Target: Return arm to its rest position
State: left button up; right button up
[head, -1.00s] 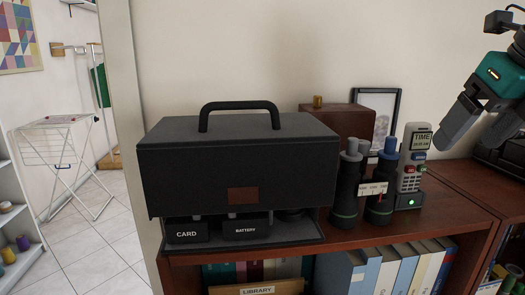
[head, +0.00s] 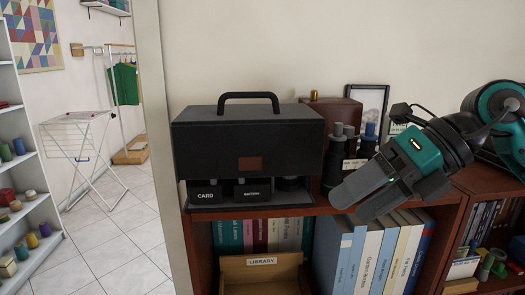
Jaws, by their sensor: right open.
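My right arm (head: 495,105) comes in from the right in the head view. Its gripper (head: 352,205) is open and empty, with grey fingers pointing down and left in front of the shelf top. It hides part of the binoculars (head: 335,155) and the spot where the phone stood in the earlier view. I cannot tell whether the fingers touch anything. My left gripper is out of view.
A black case (head: 210,150) stands on the wooden shelf top, with card and battery blocks under its raised front. A brown box (head: 333,112) and a picture frame (head: 372,100) stand behind. Books (head: 365,255) and a library tray (head: 262,275) fill the shelf below. Tiled floor (head: 110,240) is open at left.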

jog(key=s+a+f+m+g+y, duration=0.2)
jog(key=a+g+y, duration=0.1)
jog(key=a+y, duration=0.5)
jog(key=w+d+f+m+t+h, duration=0.3)
jog(key=f+m+t, duration=0.4)
jog(key=m+t, duration=0.45)
jog(key=w+d+f+m+t+h, duration=0.25)
jog(key=f+m+t, duration=0.45)
jog(key=m, duration=0.7)
jog(key=s+d+f+m+g+h, duration=0.2)
jog(key=s+f, duration=0.3)
jog(key=f, duration=0.3)
jog(key=s+d+f+m+g+h, duration=0.2)
jog(key=s+f+m+h, duration=0.2)
jog(key=f, duration=0.5)
jog(key=s+d+f+m+g+h, duration=0.2)
jog(key=s+f+m+h, duration=0.2)
jog(key=f, duration=0.5)
jog(key=shift+s+m+p, duration=0.3)
jog(key=shift+s+m, duration=0.35)
jog(key=shift+s, duration=0.15)
